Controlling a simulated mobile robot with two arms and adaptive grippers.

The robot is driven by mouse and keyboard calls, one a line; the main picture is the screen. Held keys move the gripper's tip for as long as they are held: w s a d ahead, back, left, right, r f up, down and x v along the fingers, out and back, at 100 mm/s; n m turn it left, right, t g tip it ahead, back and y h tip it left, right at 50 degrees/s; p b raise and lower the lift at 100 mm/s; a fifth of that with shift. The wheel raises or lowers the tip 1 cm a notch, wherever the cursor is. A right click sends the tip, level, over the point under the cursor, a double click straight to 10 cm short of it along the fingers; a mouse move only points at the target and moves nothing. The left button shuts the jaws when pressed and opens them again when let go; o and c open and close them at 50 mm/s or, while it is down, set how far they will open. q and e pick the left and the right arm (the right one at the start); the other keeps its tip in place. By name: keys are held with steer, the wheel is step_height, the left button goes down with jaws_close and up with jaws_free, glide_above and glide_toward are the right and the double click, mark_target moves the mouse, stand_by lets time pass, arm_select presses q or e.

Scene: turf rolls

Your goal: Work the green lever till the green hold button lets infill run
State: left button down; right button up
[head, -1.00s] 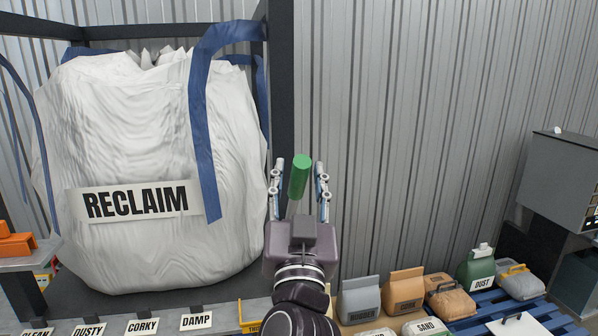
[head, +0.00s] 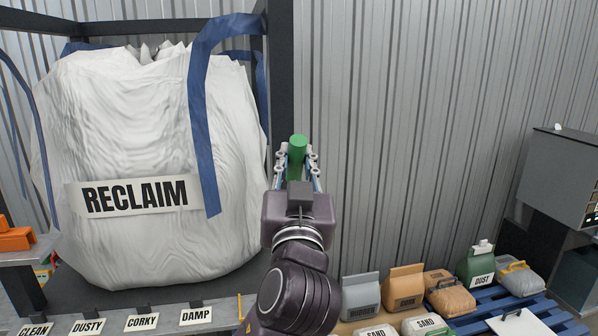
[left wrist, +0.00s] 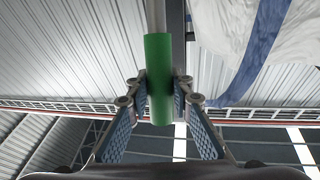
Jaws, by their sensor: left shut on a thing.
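The green lever grip (head: 297,149) stands upright in the head view, just right of the big white bag. My left gripper (head: 297,163) is shut on it, with a finger on each side. In the left wrist view the green grip (left wrist: 158,70) shows between the fingertips of my left gripper (left wrist: 160,88), and a grey rod (left wrist: 155,16) runs on from its end. The green hold button is not in view. My right gripper is not in view.
The white RECLAIM bag (head: 140,150) hangs at left with a blue strap (head: 203,130). A dark post (head: 281,90) stands behind the lever. A grey cabinet (head: 563,178) is far right.

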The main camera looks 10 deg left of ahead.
arm_select(q)
steer(key=w+a+r+g, duration=0.1)
steer(key=w, duration=0.1)
steer(key=w+a+r+g, duration=0.1)
steer(key=w, duration=0.2)
steer(key=w+r+n+g+p, duration=0.1)
steer(key=w+g, duration=0.1)
steer(key=w, duration=0.1)
steer(key=shift+w+a+r+h, duration=0.15)
steer(key=shift+w+a+h, duration=0.15)
steer(key=shift+a, duration=0.1)
steer(key=shift+w+a+g, duration=0.1)
steer(key=shift+w+g, duration=0.2)
steer(key=c, duration=1.7)
jaws_free()
step_height(320, 180, up, 10)
steer(key=shift+f, duration=0.1)
steer(key=shift+c, duration=0.3)
